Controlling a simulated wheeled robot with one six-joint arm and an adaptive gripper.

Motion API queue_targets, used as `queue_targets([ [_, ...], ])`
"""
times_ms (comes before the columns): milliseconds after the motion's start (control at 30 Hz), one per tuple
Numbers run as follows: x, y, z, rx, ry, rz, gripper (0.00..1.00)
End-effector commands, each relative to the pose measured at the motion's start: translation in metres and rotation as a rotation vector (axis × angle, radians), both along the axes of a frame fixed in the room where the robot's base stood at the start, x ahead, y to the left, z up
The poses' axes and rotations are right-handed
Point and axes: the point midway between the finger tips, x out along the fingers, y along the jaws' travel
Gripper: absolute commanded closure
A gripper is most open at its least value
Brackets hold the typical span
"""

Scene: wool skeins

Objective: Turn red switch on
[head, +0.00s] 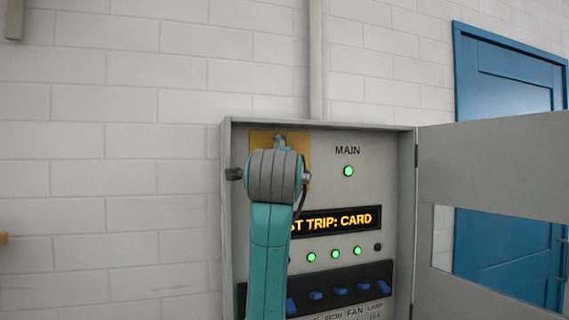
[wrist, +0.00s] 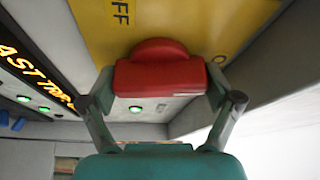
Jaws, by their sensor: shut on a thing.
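The red switch (wrist: 165,75) is in the middle of the wrist view, in front of a yellow plate (wrist: 100,22). My gripper (wrist: 160,88) is shut on the switch, with one finger against each side. Letters reading "FF" show on the plate at upper left, and part of another letter shows at right beside the switch. In the head view, the yellow plate (head: 262,140) is at the upper left of the panel. My arm covers the red switch there.
The open grey cabinet (head: 226,200) has a lit green MAIN lamp (head: 348,171), an amber display (head: 340,220) reading "ST TRIP: CARD", several smaller lamps and a row of blue switches (head: 340,291). Its door (head: 490,170) swings out right. A blue door (head: 510,85) stands behind.

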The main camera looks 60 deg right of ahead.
Motion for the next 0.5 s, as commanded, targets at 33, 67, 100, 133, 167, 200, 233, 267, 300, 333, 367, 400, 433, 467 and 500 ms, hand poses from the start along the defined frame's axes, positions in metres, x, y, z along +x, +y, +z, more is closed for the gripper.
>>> queue_targets([
  [33,0.0004,-0.0001,-0.0008,0.027,-0.017,-0.001,0.45],
  [67,0.0002,-0.0001,-0.0009,0.043,-0.028,-0.001,0.45],
  [100,0.0002,0.0000,-0.0008,0.061,-0.042,-0.001,0.45],
  [133,0.0000,0.0001,-0.0006,0.073,-0.052,0.000,0.45],
  [167,0.0000,0.0001,-0.0006,0.086,-0.061,-0.001,0.45],
  [200,0.0001,0.0001,-0.0008,0.100,-0.072,0.000,0.45],
  [233,0.0002,0.0001,-0.0011,0.111,-0.078,0.000,0.45],
  [267,0.0002,0.0000,-0.0012,0.120,-0.085,0.000,0.45],
  [300,0.0003,0.0000,-0.0012,0.131,-0.094,0.000,0.45],
  [333,0.0003,0.0000,-0.0013,0.137,-0.099,0.000,0.45],
  [367,0.0005,-0.0001,-0.0014,0.144,-0.103,0.000,0.45],
  [400,0.0005,-0.0001,-0.0016,0.151,-0.108,0.000,0.45],
  [433,0.0005,-0.0001,-0.0016,0.156,-0.112,0.000,0.45],
  [467,0.0006,0.0000,-0.0017,0.160,-0.115,0.000,0.45],
  [500,0.0005,-0.0001,-0.0017,0.164,-0.117,0.000,0.45],
])
